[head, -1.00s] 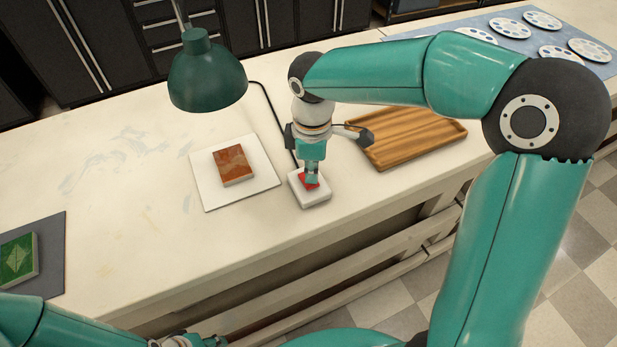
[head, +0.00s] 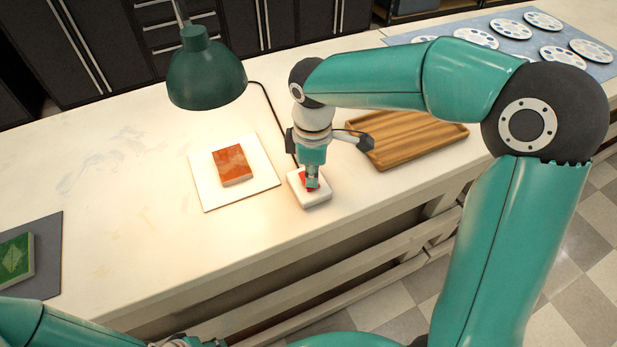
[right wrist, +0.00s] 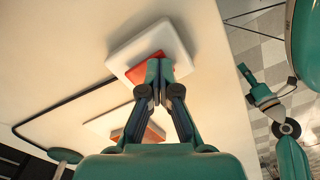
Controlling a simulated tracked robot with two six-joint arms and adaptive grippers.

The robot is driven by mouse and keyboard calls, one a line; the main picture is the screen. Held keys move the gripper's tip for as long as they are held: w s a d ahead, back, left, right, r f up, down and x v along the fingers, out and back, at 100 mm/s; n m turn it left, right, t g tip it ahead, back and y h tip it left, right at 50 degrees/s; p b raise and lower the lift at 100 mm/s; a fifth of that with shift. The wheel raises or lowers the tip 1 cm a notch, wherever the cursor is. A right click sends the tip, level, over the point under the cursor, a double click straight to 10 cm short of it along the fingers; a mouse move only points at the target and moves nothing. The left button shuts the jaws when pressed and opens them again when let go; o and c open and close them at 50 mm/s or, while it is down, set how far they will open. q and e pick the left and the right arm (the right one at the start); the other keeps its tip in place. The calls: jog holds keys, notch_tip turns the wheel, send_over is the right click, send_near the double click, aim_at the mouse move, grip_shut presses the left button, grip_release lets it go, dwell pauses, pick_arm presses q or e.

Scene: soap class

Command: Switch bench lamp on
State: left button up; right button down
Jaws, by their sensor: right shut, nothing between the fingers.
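The green bench lamp (head: 206,75) hangs over the bench at the upper left of the head view, and light falls on the bench under it. Its white switch box (head: 318,196) has a red rocker (head: 309,180), and a black cable runs back from it. My right gripper (head: 312,186) points down with its fingers shut and empty, its tips at the rocker, seemingly touching it. In the right wrist view the fingertips (right wrist: 160,75) cover part of the red rocker (right wrist: 145,70) on the white box (right wrist: 172,40). My left gripper (head: 190,342) is only partly in view at the bottom edge.
An orange-brown soap block (head: 232,164) lies on a white tile (head: 262,178) left of the switch. A wooden tray (head: 425,140) lies to the right. A green block (head: 15,260) sits on a grey mat (head: 50,255) at far left. Round palettes (head: 560,55) lie on a blue mat.

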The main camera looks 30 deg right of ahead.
notch_tip(320, 180, up, 7)
jog(key=p, duration=0.6)
dwell(0.7)
